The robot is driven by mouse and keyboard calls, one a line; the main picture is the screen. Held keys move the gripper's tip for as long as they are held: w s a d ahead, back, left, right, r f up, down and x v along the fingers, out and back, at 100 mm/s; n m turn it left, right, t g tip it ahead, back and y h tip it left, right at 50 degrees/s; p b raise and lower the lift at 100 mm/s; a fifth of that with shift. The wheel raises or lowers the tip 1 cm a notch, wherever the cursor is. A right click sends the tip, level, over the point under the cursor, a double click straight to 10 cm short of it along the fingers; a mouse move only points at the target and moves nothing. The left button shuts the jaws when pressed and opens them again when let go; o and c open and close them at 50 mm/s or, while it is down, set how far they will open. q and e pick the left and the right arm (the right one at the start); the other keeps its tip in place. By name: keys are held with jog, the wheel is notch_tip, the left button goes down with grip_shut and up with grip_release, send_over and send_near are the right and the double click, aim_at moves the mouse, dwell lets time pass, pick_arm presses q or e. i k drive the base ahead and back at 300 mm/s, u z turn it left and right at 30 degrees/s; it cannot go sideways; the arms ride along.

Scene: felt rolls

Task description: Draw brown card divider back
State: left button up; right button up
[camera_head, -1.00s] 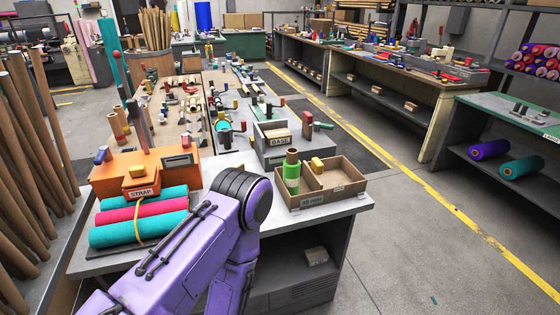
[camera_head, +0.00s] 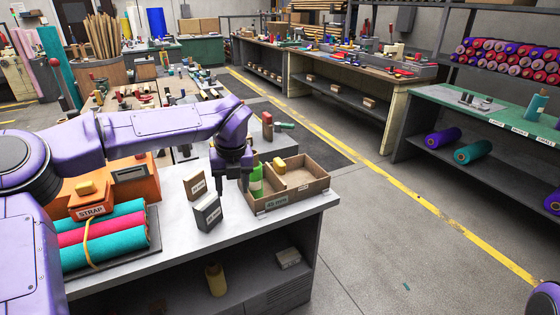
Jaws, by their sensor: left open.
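A brown card box (camera_head: 291,197) labelled "45 mm" stands at the right end of the grey bench. A thin brown divider (camera_head: 277,182) appears to split it into two compartments. A green roll (camera_head: 256,182) stands upright in the left compartment, and a small yellow block (camera_head: 279,165) is at the back. My left gripper (camera_head: 233,195) points down with its fingers apart, just left of the box and green roll. It holds nothing that I can see. Its hand partly hides the box's left side. My right gripper is not in view.
A brown labelled block (camera_head: 195,185) and a grey labelled block (camera_head: 207,212) stand just left of my gripper. Strapped felt rolls (camera_head: 103,236) and an orange strap unit (camera_head: 125,178) are on the left. The bench front at right is clear.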

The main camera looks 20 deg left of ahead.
aim_at(278, 184)
jog(key=i, duration=0.95)
